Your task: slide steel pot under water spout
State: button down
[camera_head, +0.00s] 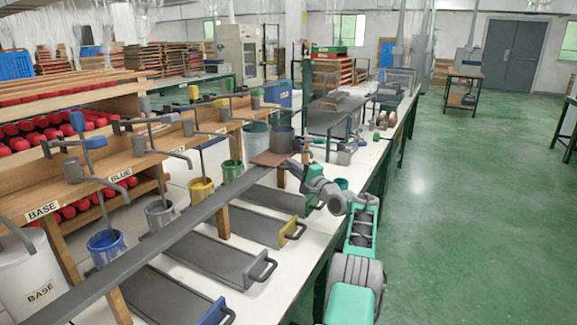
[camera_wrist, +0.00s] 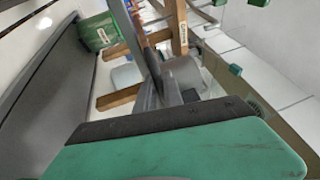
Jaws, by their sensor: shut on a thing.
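The steel pot (camera_head: 283,138) is a dark grey cylinder standing upright on a small brown board (camera_head: 262,159), at the far end of a long grey rail (camera_head: 180,221). In the wrist view the pot (camera_wrist: 184,73) shows just right of the fingers. My gripper (camera_head: 297,171) is at the board's near right edge, below the pot. In the wrist view my gripper (camera_wrist: 158,88) appears shut on the board's edge, though the contact is partly hidden. Several spouts, such as this grey one (camera_head: 140,145), project from the wooden shelf; I cannot tell which is for water.
Blue (camera_head: 106,247), yellow (camera_head: 201,193) and green (camera_head: 232,172) buckets stand along the shelf. Grey handled trays (camera_head: 200,263) lie on the white table (camera_head: 245,301) under the rail. A green can (camera_wrist: 97,32) shows in the wrist view.

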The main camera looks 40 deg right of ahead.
jog(key=shift+w+a, duration=0.15)
jog(key=shift+a, duration=0.1)
jog(key=c, duration=1.5)
grip_release()
jog(key=shift+c, duration=0.2)
jog(key=shift+o, duration=0.3)
jog(key=shift+w, duration=0.1)
jog(key=shift+s+d, duration=0.2)
jog(key=shift+s, duration=0.15)
jog(key=s+f, duration=0.1)
jog(key=s, duration=0.6)
jog(key=shift+a+f, duration=0.15)
jog(key=shift+a, duration=0.15)
jog(key=shift+s, duration=0.1)
